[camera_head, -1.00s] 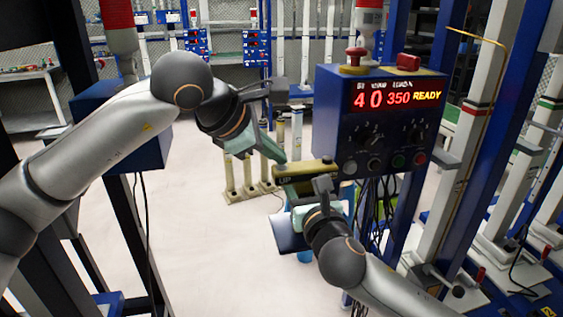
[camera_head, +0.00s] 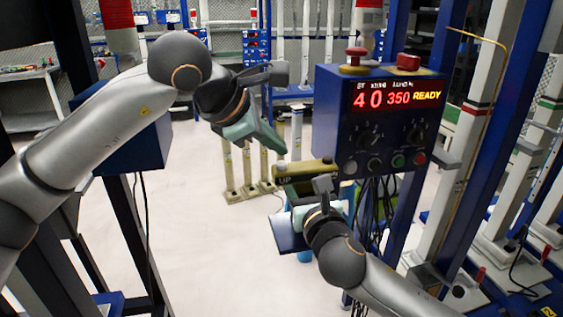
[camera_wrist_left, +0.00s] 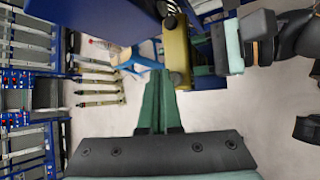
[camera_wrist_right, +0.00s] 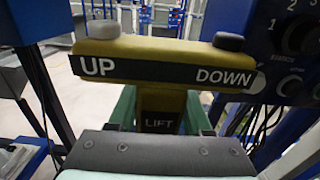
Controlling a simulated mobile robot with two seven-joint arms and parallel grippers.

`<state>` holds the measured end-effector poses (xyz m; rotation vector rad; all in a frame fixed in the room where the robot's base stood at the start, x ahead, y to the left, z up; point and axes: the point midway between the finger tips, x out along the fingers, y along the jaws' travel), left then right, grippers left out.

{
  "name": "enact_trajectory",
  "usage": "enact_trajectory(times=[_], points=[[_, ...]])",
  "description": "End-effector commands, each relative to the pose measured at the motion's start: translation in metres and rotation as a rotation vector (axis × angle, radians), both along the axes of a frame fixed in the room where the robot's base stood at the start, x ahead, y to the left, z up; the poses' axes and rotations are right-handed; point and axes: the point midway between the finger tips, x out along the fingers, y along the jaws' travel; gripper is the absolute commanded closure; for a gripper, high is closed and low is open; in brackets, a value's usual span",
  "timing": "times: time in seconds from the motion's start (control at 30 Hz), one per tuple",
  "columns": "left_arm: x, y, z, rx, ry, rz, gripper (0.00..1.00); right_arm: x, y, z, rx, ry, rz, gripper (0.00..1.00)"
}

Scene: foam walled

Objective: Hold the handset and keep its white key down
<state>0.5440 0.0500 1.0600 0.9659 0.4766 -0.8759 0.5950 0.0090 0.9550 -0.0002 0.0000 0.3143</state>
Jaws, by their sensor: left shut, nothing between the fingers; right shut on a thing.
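The handset is a yellow bar on a stem, marked UP, DOWN and LIFT; it shows in the head view (camera_head: 306,170), the left wrist view (camera_wrist_left: 176,52) and the right wrist view (camera_wrist_right: 160,48). Its white key (camera_wrist_right: 101,29) stands on top at the UP end, with nothing on it. A dark grey key (camera_wrist_right: 229,41) is at the DOWN end. My right gripper (camera_wrist_right: 160,112) is shut around the LIFT stem. My left gripper (camera_head: 282,151) is shut and empty, apart from the handset, above and left of its UP end; its green fingers show in the left wrist view (camera_wrist_left: 160,75).
A blue control box (camera_head: 378,118) with a red display reading READY stands just behind and right of the handset. Dark cables (camera_head: 375,210) hang below it. Yellow posts (camera_head: 247,172) stand behind on the pale floor. The floor left of the handset is clear.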

Motion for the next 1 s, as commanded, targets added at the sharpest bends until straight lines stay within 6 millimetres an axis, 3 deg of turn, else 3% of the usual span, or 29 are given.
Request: enact_trajectory(times=[0.5, 0.97, 1.0], points=[[0.0, 0.0, 0.045, -0.002, -0.003, 0.001, 1.0, 0.0, 0.0, 0.0, -0.001, 0.001, 0.0, 1.0], [0.0, 0.0, 0.05, 0.0, 0.0, 0.0, 1.0, 0.0, 0.0, 0.0, -0.001, 0.001, -0.001, 1.0], [0.0, 0.0, 0.05, 0.0, -0.001, 0.001, 1.0, 0.0, 0.0, 0.0, -0.001, 0.001, -0.001, 0.48]])
